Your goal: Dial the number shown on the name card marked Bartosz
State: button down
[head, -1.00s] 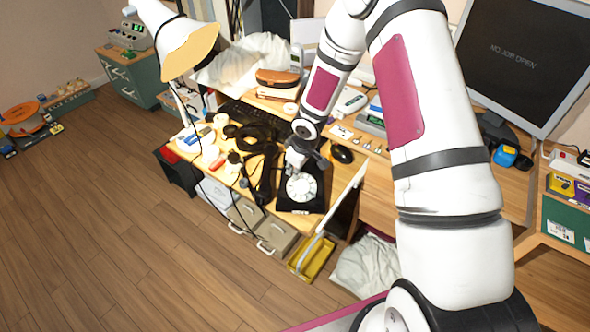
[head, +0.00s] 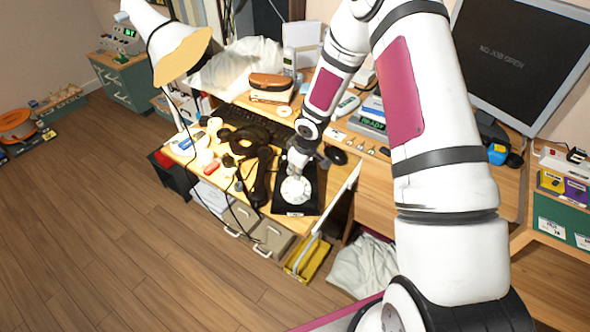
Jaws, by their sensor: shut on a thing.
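A black dial phone (head: 283,202) with a pale round dial (head: 296,190) sits near the front right of the wooden desk. My gripper (head: 299,172) points down at the dial's far edge. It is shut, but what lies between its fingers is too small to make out. I cannot tell whether the tips touch the dial. A long black object, perhaps the handset (head: 262,180), lies left of the phone. No name card marked Bartosz can be read in this view.
A black mouse (head: 335,155) lies just right of my gripper. A keyboard (head: 250,122), a lamp (head: 176,45) and a brown case (head: 270,82) stand farther back and left. A yellow tray (head: 307,262) is below the desk's front. Open floor lies left.

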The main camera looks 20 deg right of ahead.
jog(key=shift+s+d, duration=0.35)
jog(key=shift+d, duration=0.2)
dwell(0.4)
jog(key=shift+s+d+f+p, duration=0.15)
jog(key=shift+s+d+p, duration=0.2)
jog(key=shift+s, duration=0.1)
